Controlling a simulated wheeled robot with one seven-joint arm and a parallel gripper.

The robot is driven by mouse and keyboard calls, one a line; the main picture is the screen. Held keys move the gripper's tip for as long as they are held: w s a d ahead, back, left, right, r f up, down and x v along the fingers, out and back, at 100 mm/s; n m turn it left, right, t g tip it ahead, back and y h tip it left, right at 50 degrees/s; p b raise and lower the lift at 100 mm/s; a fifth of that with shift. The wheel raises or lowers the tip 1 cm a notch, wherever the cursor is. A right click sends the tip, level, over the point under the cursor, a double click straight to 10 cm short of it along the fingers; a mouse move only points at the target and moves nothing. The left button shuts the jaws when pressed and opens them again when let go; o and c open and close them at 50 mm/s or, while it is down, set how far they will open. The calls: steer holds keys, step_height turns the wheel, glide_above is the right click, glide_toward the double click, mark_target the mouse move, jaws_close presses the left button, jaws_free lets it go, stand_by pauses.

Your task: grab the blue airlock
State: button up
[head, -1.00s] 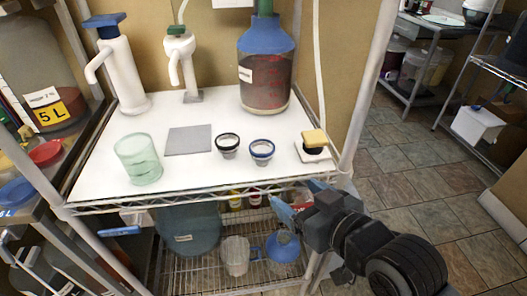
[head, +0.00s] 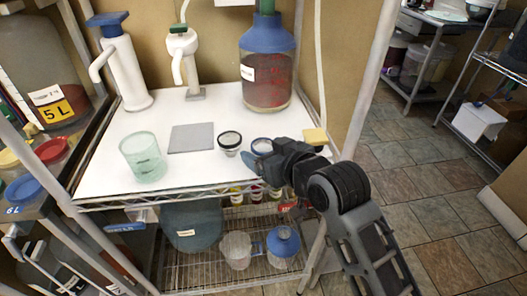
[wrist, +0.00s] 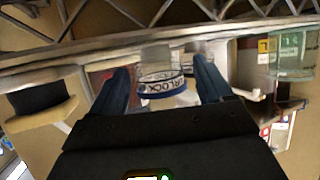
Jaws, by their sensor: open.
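The blue airlock, a small clear cup with a blue band, stands near the shelf's front edge in the head view (head: 262,144), partly hidden by my gripper (head: 258,167). In the wrist view the airlock (wrist: 163,86) shows lettering on its blue band and appears between the two open fingers of my gripper (wrist: 163,80), with space on both sides. I cannot tell whether its body is fully between the fingertips. My gripper is open and holds nothing.
A similar black-rimmed cup (head: 230,140) stands just left of the airlock. A yellow-topped block (head: 315,136) is to its right. A grey mat (head: 191,137), green cup (head: 143,157) and large blue-topped jug (head: 267,65) share the white shelf (head: 110,170).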

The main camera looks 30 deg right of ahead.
steer(key=shift+w+f, duration=0.2)
steer(key=shift+w, duration=0.15)
steer(key=c, duration=1)
steer(key=shift+r, duration=0.1)
